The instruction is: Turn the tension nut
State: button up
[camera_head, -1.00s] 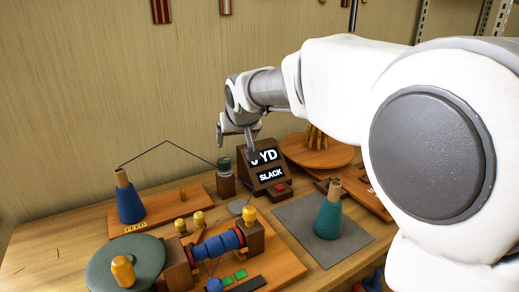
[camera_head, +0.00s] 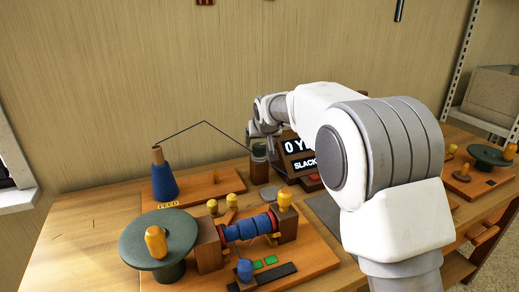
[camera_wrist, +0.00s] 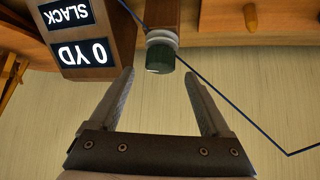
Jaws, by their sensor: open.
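The tension nut appears to be the dark green cap (camera_head: 259,150) on a short wooden post (camera_head: 260,171). In the wrist view the green cap (camera_wrist: 160,57) sits between the tips of my open gripper (camera_wrist: 159,76), with a gap on both sides and a pale ring behind it. In the head view my gripper (camera_head: 264,135) is beside the cap, its fingers partly hidden. A dark thread (camera_head: 205,122) runs from the blue cone (camera_head: 163,182) to the post. The display (camera_head: 300,147) reads "0 YD" and "SLACK", partly covered by my arm in the head view.
The display housing (camera_wrist: 118,28) stands close beside one finger. The thread (camera_wrist: 235,103) passes close to the other finger. In front are a green disc (camera_head: 140,238) with a yellow knob and a blue-wound roller (camera_head: 250,228). My arm hides the table's right middle.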

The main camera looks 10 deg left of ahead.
aim_at(259, 145)
jog(key=shift+b+x, duration=0.3)
jog(key=shift+x, duration=2.05)
grip_shut()
